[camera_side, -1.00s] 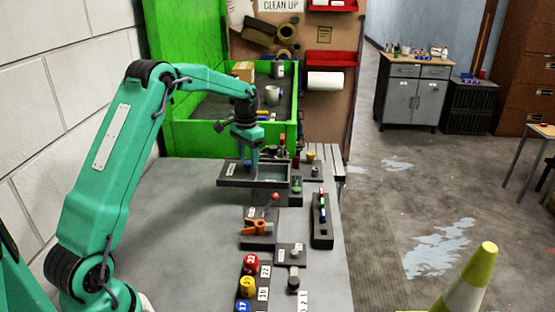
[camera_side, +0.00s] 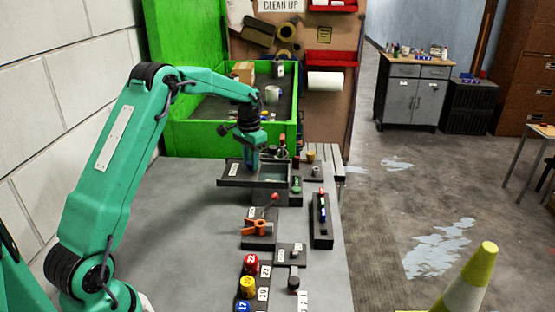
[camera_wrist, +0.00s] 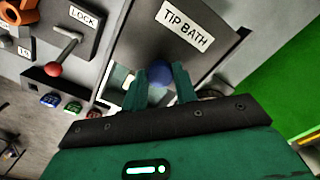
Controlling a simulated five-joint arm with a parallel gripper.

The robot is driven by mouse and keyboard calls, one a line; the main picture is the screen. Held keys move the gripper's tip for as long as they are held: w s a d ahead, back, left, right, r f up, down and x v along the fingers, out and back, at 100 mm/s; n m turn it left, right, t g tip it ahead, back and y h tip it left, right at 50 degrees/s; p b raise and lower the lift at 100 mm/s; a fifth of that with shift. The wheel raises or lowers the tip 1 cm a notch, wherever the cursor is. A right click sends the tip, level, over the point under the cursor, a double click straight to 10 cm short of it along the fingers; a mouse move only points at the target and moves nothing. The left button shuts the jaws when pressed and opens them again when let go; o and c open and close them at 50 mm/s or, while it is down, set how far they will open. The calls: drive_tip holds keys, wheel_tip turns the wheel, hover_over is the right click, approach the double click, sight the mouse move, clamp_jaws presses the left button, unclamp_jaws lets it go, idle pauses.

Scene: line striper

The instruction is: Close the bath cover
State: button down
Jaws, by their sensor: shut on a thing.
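The bath cover is a dark sliding panel with a white "TIP BATH" label (camera_wrist: 185,24); its label also shows in the side view (camera_side: 234,169). A blue ball knob (camera_wrist: 159,74) stands on the cover. My gripper (camera_wrist: 160,88) is shut on the blue knob, with a finger on each side. In the side view my gripper (camera_side: 252,168) reaches down onto the cover, and the knob is mostly hidden there. Part of the bath opening (camera_side: 274,173) shows pale green to the right of the gripper, so it is partly uncovered.
A red-knobbed lever marked LOCK (camera_wrist: 66,50) stands near the bath. A green bin (camera_side: 190,140) stands behind. The grey tabletop at left is clear.

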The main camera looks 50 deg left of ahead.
drive_tip(key=w+d, duration=0.7)
drive_tip(key=shift+w+r, duration=0.1)
drive_tip(key=c, duration=1.3)
unclamp_jaws()
drive_tip(key=shift+d, duration=0.1)
drive_tip(key=shift+o, duration=1)
wheel_tip(320, 180, up, 8)
